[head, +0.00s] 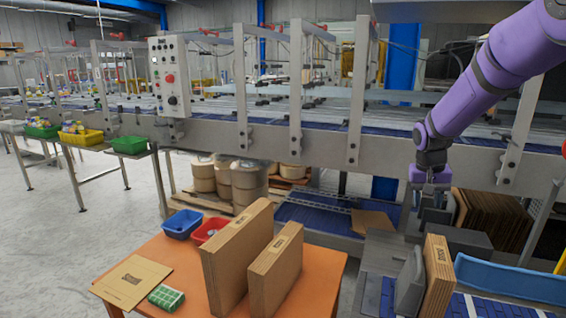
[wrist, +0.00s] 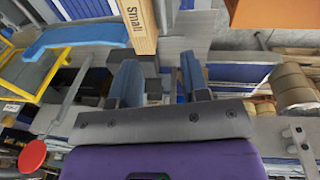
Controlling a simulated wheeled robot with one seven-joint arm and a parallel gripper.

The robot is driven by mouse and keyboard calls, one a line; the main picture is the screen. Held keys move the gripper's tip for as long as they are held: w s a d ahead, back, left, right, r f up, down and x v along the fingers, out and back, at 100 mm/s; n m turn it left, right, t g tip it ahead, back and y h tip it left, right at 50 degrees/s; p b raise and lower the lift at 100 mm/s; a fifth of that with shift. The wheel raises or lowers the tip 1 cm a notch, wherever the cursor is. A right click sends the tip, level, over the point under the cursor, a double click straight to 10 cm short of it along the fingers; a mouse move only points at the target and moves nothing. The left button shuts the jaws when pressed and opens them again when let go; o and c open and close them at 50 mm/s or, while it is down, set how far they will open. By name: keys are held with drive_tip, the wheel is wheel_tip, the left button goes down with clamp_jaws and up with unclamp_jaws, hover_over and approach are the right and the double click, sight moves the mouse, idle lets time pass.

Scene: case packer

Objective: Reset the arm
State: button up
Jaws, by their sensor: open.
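My purple arm reaches in from the upper right of the head view. My gripper (head: 431,205) points down beside the conveyor frame, above the grey feed station. In the wrist view my gripper (wrist: 158,78) shows its two fingers apart with nothing held between them. A flat cardboard box (head: 438,278) stands on edge at the feed station, below the gripper and apart from it. The same box, marked "Small", shows at the top of the wrist view (wrist: 139,22), beyond the fingertips.
An orange table (head: 318,262) holds two upright flat boxes (head: 237,258), a flat cardboard sheet (head: 131,281), a green pack (head: 166,297), a blue bin (head: 182,224) and a red bin (head: 208,230). A grey plate (head: 410,285) stands left of the feed-station box. A blue guard (head: 512,279) lies to its right.

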drive_tip(key=s+a+r+n+t, duration=0.1)
drive_tip(key=s+a+r, duration=0.1)
drive_tip(key=s+r, duration=0.55)
drive_tip(key=s+a+r+n+t, duration=0.1)
drive_tip(key=s+a+r, duration=0.2)
drive_tip(key=s+r, duration=0.45)
drive_tip(key=s+a+n+t+y, duration=0.1)
drive_tip(key=s+a+t, duration=0.1)
drive_tip(key=s, duration=1.7)
drive_tip(key=shift+a+n+t+y, duration=0.3)
drive_tip(key=shift+a+n+t, duration=0.1)
drive_tip(key=shift+a, duration=0.2)
drive_tip(key=shift+s, duration=0.1)
